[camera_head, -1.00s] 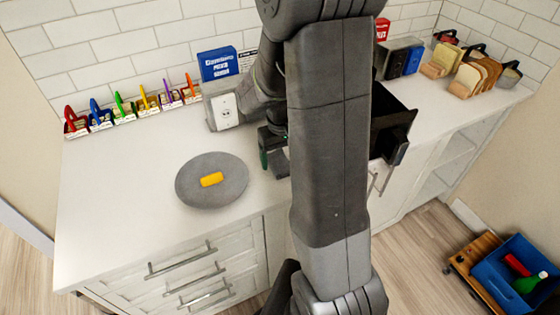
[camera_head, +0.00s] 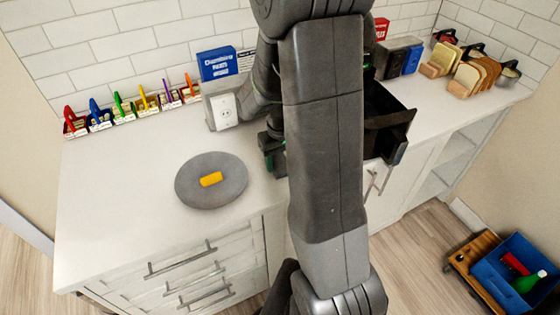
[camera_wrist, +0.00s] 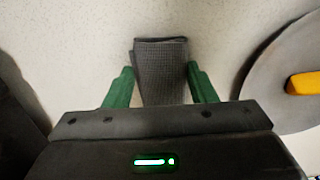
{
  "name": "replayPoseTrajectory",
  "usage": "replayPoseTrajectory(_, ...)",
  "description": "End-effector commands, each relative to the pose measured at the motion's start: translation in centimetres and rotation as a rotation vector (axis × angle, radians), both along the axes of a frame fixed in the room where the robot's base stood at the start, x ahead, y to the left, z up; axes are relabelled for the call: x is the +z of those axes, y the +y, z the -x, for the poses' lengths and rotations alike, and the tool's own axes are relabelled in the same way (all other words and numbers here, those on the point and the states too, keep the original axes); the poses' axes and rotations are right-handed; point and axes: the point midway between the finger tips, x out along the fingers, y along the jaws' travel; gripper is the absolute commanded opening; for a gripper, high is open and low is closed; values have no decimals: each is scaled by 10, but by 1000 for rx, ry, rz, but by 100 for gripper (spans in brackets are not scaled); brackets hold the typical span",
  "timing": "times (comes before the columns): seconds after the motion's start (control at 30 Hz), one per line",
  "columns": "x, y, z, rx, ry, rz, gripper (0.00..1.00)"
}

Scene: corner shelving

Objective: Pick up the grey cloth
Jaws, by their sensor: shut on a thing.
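The grey cloth (camera_wrist: 161,68) is a small, folded, waffle-textured piece in the middle of the wrist view, over the pale counter. My gripper (camera_wrist: 160,80) has a green finger on either side of the cloth and is shut on it. In the head view my gripper (camera_head: 275,150) is partly hidden behind my arm, over the counter to the right of the round grey disc. The cloth is not clearly visible in the head view.
The round grey disc (camera_head: 232,193) with a yellow block (camera_head: 211,179) lies left of my gripper. Colourful handled items line the back wall. A blue box (camera_head: 217,63) and a black open bin (camera_head: 385,118) are near my arm. The counter's front left (camera_head: 120,230) is clear.

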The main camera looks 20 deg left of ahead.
Motion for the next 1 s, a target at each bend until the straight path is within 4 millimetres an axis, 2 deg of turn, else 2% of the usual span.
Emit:
replayPoseTrajectory(0.17,13,1,-1,0,-3,-4,30)
replayPoseTrajectory(0.6,88,0,0,0,-2,-2,30)
replayPoseTrajectory(0.77,99,0,0,0,-1,-1,30)
replayPoseTrajectory(1.0,100,0,0,0,0,0,30)
